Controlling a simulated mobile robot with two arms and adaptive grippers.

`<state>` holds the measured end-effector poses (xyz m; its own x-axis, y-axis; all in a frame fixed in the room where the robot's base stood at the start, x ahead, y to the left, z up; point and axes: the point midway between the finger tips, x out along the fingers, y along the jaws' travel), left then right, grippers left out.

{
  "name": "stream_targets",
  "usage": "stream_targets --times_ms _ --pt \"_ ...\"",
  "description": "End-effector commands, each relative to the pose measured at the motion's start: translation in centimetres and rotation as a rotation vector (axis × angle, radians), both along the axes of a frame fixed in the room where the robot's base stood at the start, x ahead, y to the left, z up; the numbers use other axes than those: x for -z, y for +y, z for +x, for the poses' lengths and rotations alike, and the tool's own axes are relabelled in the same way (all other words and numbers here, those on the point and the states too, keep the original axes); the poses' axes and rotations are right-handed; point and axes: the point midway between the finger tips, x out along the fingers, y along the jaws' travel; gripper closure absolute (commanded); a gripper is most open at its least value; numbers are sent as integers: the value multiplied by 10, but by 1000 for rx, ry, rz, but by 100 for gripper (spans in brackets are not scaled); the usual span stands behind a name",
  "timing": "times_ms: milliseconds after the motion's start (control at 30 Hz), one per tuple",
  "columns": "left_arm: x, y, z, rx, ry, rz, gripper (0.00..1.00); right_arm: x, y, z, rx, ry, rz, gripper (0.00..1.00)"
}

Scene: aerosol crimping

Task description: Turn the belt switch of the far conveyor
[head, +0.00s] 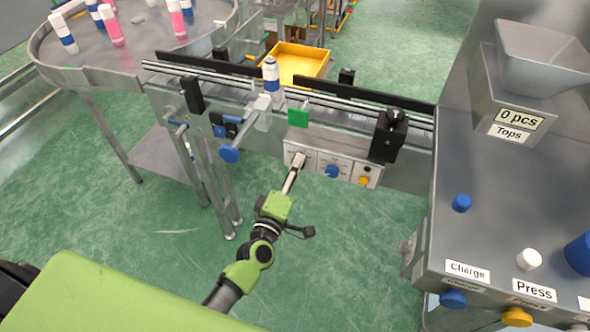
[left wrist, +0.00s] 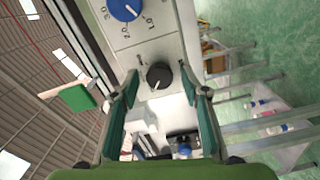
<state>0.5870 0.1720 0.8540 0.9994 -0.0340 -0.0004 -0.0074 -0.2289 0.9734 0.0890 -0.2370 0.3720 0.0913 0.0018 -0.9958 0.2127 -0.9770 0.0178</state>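The far conveyor's control box (head: 348,160) faces me in the head view, with a blue knob (head: 332,171) and a yellow knob (head: 364,180). My left gripper (head: 297,162) is at the box's left panel and hides most of it. In the left wrist view a black switch knob (left wrist: 159,75) lies centred ahead between the spread fingers of the left gripper (left wrist: 159,88). The fingers are open, with a gap on each side of the knob. The blue dial (left wrist: 125,9) with a number scale is beside it. My right gripper is out of view.
A bottle (head: 271,76) stands on the conveyor (head: 340,100). A green plate (head: 298,117) sticks out above the control box. A round table (head: 60,75) with several bottles is at left, a yellow tray (head: 300,62) behind, and a grey press station (head: 500,190) at right.

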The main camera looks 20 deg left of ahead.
Motion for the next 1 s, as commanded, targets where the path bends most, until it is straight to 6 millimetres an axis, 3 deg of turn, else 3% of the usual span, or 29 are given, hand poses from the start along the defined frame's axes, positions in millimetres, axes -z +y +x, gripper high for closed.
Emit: stream_targets --times_ms 367,800,1000 --pt "1 0 -7 1 1 2 59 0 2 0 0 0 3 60" --pt "1 3 -92 1 2 2 59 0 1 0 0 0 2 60" --pt "1 4 -115 1 1 2 59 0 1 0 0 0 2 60"
